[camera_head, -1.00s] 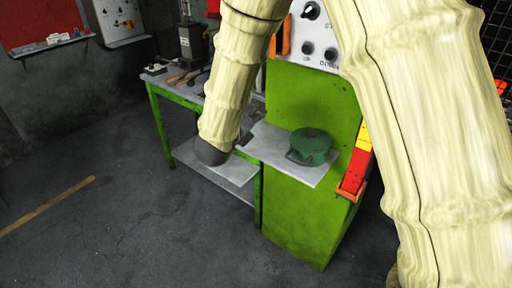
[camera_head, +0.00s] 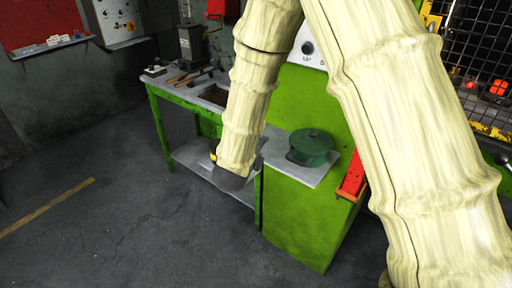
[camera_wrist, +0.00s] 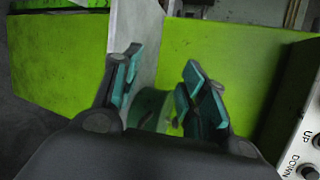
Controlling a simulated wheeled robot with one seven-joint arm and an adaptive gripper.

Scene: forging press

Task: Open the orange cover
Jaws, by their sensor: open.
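The orange cover does not show clearly in either present view. In the head view my pale arm crosses the left side of the control panel (camera_head: 308,50), where an orange part showed earlier. My gripper (camera_wrist: 161,66) is open and empty in the wrist view, its two teal-padded fingers apart. The panel (camera_wrist: 301,140) with UP and DOWN buttons is at the right edge of that view, to the right of the fingers. In the head view my arm mostly hides the gripper.
A dark green round object (camera_head: 311,147) sits on a grey shelf on the green cabinet (camera_head: 300,223); it shows partly between my fingers (camera_wrist: 150,108). A red bar (camera_head: 353,177) is on the cabinet's right side. A workbench (camera_head: 155,86) with tools stands left. Floor in front is clear.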

